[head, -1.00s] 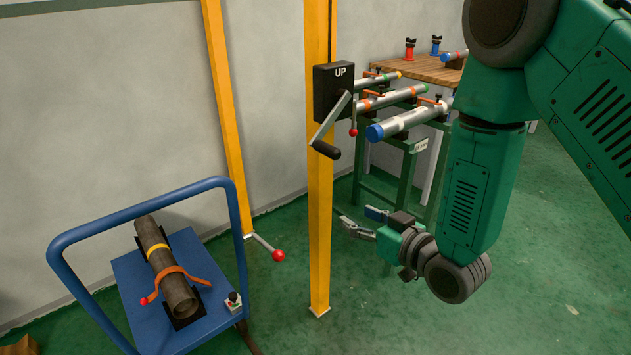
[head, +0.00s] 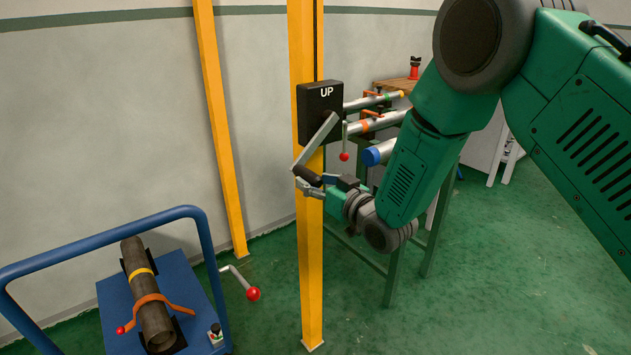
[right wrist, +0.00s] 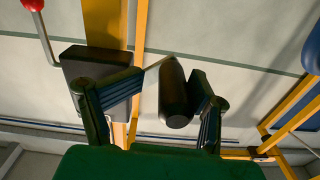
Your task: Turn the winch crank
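The winch is a black box (head: 320,112) marked "UP" on a yellow post. Its grey crank arm (head: 315,142) slopes down and left to a black cylindrical handle (head: 307,176). My right gripper (head: 318,184) is at the handle, reaching in from the right. In the right wrist view the handle (right wrist: 173,93) lies between the two spread fingers, closer to the right finger, with a gap to the left one. The gripper is open around it; contact is not clear. My left gripper is not in view.
A red-ball lever (head: 344,156) hangs beside the box. Clamped pipes (head: 380,122) lie on a green stand behind my right arm. A blue cart (head: 110,290) with a strapped pipe (head: 150,300) stands at lower left. Green floor is clear at right.

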